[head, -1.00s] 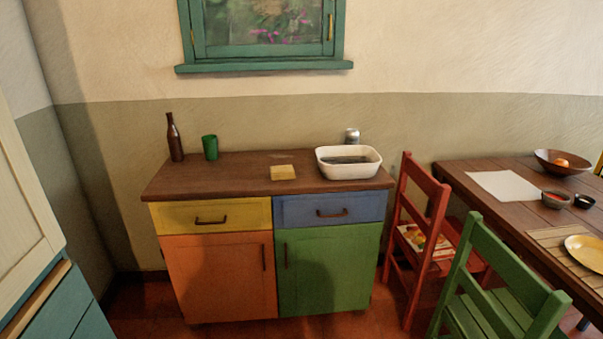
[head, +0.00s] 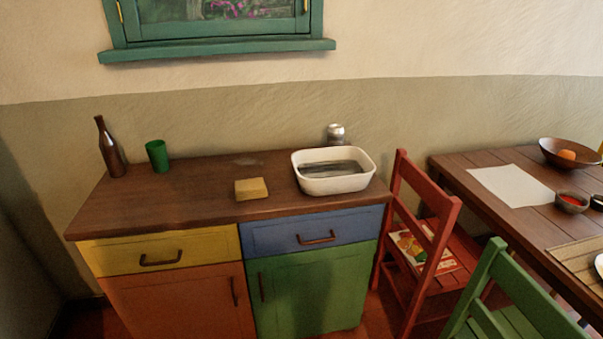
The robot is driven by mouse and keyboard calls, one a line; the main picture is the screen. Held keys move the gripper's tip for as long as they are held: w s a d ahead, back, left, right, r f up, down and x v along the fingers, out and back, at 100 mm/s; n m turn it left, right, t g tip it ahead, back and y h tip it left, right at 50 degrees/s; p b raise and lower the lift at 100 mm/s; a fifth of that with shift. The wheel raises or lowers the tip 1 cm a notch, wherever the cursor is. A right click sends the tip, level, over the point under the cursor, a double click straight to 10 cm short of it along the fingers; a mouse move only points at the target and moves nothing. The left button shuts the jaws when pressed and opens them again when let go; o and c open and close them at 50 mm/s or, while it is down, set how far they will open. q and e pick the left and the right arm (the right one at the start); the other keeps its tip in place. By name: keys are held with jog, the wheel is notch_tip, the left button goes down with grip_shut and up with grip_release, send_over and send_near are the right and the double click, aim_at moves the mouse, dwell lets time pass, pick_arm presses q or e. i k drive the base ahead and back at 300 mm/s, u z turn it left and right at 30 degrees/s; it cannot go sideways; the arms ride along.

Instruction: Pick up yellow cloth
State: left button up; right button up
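The yellow cloth (head: 251,189) is a small folded-looking tan-yellow piece. It lies on the brown wooden top of the cabinet (head: 190,203), near the front edge and just left of the white basin (head: 335,184). The basin holds something dark and grey that I cannot make out. Neither of my grippers shows in the head view.
A dark bottle (head: 110,152) and a green cup (head: 157,156) stand at the back left of the top. A metal can (head: 335,134) stands behind the basin. A red chair (head: 441,231), a green chair (head: 490,292) and a wooden table (head: 457,165) are at the right.

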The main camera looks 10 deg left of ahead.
aim_at(251, 188)
jog(key=u, duration=0.35)
jog(key=i, duration=1.1)
jog(key=u, duration=0.75)
